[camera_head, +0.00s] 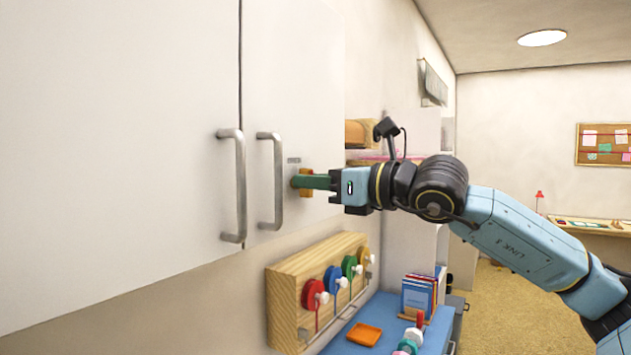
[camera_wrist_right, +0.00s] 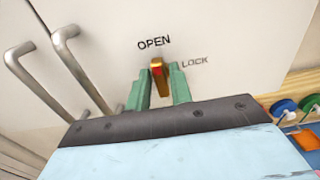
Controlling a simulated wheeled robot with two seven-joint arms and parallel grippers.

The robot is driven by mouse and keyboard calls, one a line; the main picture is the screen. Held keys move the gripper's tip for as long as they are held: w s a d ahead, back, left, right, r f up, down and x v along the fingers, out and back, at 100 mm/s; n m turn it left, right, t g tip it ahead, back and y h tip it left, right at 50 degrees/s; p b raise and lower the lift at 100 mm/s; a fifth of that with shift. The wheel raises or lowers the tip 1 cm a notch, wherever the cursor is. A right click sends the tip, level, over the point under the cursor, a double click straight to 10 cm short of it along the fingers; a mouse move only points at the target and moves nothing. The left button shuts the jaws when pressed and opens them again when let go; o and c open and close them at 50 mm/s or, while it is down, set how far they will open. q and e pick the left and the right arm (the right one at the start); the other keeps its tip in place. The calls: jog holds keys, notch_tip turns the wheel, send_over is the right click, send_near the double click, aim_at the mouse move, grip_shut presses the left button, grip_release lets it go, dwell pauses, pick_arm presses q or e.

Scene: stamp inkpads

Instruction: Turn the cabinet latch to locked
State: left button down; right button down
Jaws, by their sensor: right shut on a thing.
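The white cabinet (camera_head: 130,120) fills the left of the head view and has two doors with metal bar handles. The brass latch (camera_wrist_right: 157,78) sits on the right door, with a red mark near its top. In the right wrist view it points up toward the word OPEN; the word LOCK is up and to its right. My right gripper (camera_wrist_right: 160,84) is shut on the latch, its green fingers on either side of it. In the head view the gripper (camera_head: 300,182) reaches the door from the right and partly covers the latch (camera_head: 306,173). My left gripper is not in view.
Below the cabinet, a wooden rack (camera_head: 282,300) holds several coloured spools. A blue surface (camera_head: 370,330) bears an orange tray (camera_head: 364,334) and books (camera_head: 418,294). The door handle (camera_head: 271,180) stands just left of the latch. Open floor lies at the right.

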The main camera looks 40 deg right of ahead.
jog(key=shift+r, duration=0.1)
jog(key=shift+d+f+m+b, duration=0.15)
jog(key=shift+m+b, duration=0.65)
jog(key=shift+m, duration=3.7)
jog(key=shift+d+f+m+b, duration=0.1)
jog(key=shift+m+b, duration=0.65)
jog(key=shift+m, duration=3.75)
jog(key=c, duration=1.4)
grip_release()
jog(key=shift+c, duration=0.2)
